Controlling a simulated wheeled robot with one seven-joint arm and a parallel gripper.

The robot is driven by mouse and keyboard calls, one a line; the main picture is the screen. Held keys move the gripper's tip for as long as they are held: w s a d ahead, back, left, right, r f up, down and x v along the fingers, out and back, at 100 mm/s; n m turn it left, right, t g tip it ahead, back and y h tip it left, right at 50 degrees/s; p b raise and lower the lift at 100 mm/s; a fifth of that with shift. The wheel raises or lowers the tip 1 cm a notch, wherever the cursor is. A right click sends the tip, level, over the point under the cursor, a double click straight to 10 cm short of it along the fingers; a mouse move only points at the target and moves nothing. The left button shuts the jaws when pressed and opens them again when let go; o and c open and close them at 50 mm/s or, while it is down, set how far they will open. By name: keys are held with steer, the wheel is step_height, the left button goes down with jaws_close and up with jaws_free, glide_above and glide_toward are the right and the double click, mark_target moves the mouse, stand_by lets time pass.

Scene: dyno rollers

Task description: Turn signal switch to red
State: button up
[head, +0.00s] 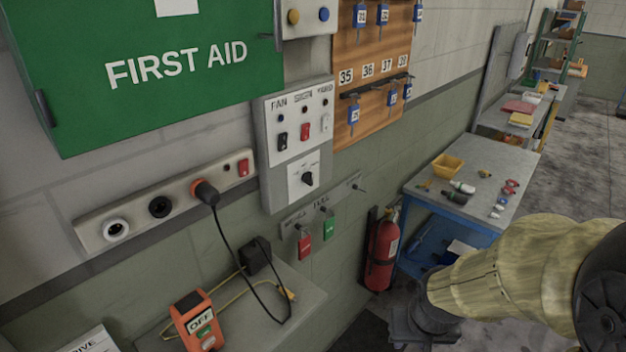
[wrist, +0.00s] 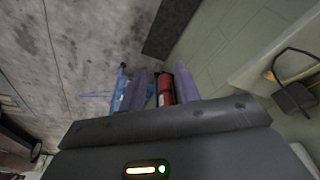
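A grey switch panel (head: 297,140) is on the wall in the head view. My gripper (head: 402,332) is low at right, well away from the panel. In the wrist view its fingers (wrist: 158,92) are apart and empty.
A red fire extinguisher (head: 381,250) stands between the panel and my gripper. A socket strip (head: 135,215) with a plugged cable is at left. A shelf (head: 300,300) with an orange meter (head: 196,322) juts out below. A blue workbench (head: 450,225) stands behind my arm.

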mark_target(312, 178)
steer(key=w+d+r+n+t, duration=0.1)
steer(key=w+r+t, duration=0.15)
steer(key=w, duration=0.65)
steer(key=w+r+n+t, duration=0.15)
steer(key=w+t, duration=0.25)
steer(key=w, duration=0.6)
steer(key=w+a+r+n+t+y+p, duration=0.2)
steer(key=w+a+r+n+y, duration=0.4)
steer(key=y, duration=0.8)
steer(key=shift+w+a+r+n, duration=0.25)
steer(key=shift+w+a+n, duration=0.7)
steer(key=shift+a, duration=0.15)
steer(key=p+x, duration=0.5)
steer(key=x, duration=1.1)
steer(key=shift+w+a+r+p, duration=0.2)
steer(key=shift+a+p, duration=0.1)
steer(key=shift+p, duration=0.1)
steer(key=shift+w+a+f, duration=0.1)
steer(key=shift+w+a, duration=0.15)
steer(key=shift+a, duration=0.1)
